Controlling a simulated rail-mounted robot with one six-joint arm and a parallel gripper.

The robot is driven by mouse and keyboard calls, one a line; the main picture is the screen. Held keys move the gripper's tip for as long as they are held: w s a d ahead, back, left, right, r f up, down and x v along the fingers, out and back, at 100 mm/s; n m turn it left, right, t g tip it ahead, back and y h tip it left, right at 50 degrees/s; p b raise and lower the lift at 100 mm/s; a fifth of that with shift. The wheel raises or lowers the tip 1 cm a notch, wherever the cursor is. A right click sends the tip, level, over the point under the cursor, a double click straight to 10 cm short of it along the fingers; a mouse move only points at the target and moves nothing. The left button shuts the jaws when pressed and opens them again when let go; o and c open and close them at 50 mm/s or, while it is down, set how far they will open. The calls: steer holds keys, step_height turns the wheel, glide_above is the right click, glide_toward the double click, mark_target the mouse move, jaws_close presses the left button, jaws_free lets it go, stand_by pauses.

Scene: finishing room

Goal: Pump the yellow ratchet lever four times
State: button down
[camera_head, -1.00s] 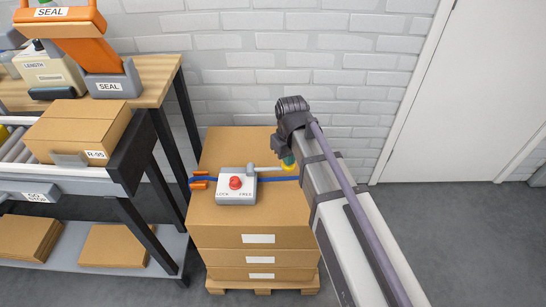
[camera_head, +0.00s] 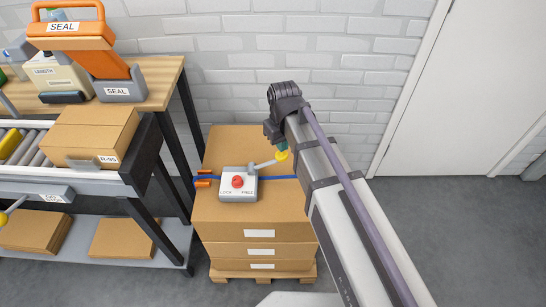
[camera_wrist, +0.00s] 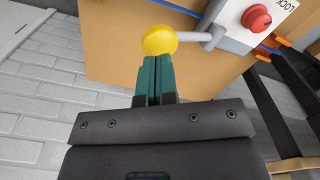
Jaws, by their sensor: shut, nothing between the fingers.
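The ratchet lever is a grey rod with a yellow knob (camera_head: 282,155), coming out of a grey ratchet box (camera_head: 240,194) with a red button (camera_head: 237,181) and LOCK and FREE labels. The box sits on top of stacked cartons (camera_head: 220,145). The rod slants up to the right in the head view. In the wrist view, the green fingertips of my gripper (camera_wrist: 154,65) are shut and empty, right up against the yellow knob (camera_wrist: 159,40); I cannot tell whether they touch. In the head view my arm partly hides the gripper (camera_head: 277,150).
A blue strap (camera_head: 277,178) runs over the cartons, with orange pieces (camera_head: 204,179) at the left. A conveyor bench with an R-95 carton (camera_head: 90,135) and an orange SEAL press (camera_head: 75,40) stands left. A brick wall (camera_head: 230,60) is behind; floor at right is clear.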

steer(key=shift+f, duration=0.15)
stand_by(0.4)
steer(key=shift+f+b, duration=1.05)
steer(key=shift+b, duration=0.15)
steer(key=shift+f, duration=0.1)
steer(key=shift+f+b, duration=0.45)
steer(key=shift+b, duration=0.1)
